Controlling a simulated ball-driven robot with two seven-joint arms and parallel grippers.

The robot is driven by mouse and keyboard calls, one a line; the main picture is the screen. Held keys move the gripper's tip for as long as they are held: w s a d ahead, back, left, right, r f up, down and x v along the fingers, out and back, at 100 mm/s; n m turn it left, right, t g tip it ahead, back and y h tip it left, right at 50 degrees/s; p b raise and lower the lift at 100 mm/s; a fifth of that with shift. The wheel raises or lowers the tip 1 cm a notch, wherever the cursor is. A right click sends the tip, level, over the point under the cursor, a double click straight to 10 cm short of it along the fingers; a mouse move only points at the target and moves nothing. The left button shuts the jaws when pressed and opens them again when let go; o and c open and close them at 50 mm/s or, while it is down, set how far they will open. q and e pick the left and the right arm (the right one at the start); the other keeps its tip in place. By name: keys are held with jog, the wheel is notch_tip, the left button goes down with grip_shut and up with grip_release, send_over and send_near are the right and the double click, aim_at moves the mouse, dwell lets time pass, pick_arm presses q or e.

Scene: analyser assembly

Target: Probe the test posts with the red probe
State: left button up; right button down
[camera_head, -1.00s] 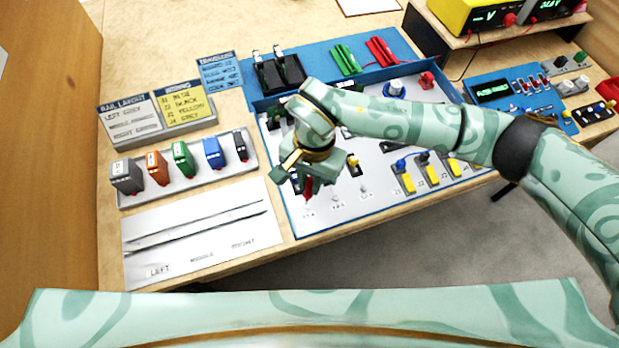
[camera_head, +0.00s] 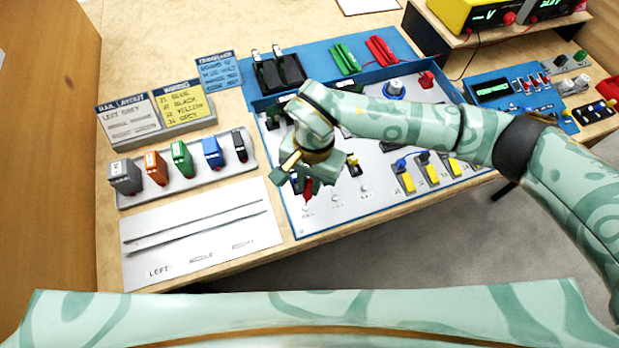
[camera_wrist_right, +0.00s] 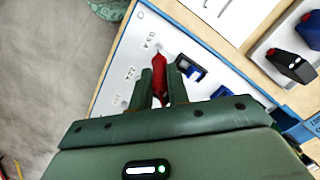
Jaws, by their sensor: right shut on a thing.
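My right gripper (camera_head: 306,181) is shut on the red probe (camera_head: 308,189) above the near left corner of the white panel (camera_head: 330,220). In the right wrist view the red probe (camera_wrist_right: 160,82) sits between the two fingers, pointing away from the palm. Its tip is close to the nearest test post (camera_wrist_right: 156,49); I cannot tell whether they touch. More small test posts stand in a row along the panel's front edge, one at the middle (camera_head: 336,197) and one to the right (camera_head: 364,182). My left gripper is not in view.
Yellow switches (camera_head: 428,172) stand right of the posts. A grey rail (camera_head: 190,183) with several coloured modules and a white layout sheet (camera_head: 200,240) lie left of the panel. Red leads (camera_head: 380,50) and green leads (camera_head: 345,58) lie behind. A yellow meter (camera_head: 490,14) stands on a shelf.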

jog(key=shift+f, duration=0.2)
dwell(0.3)
jog(key=shift+r+p, duration=2)
jog(key=shift+r, duration=1.05)
jog(key=shift+w, duration=0.1)
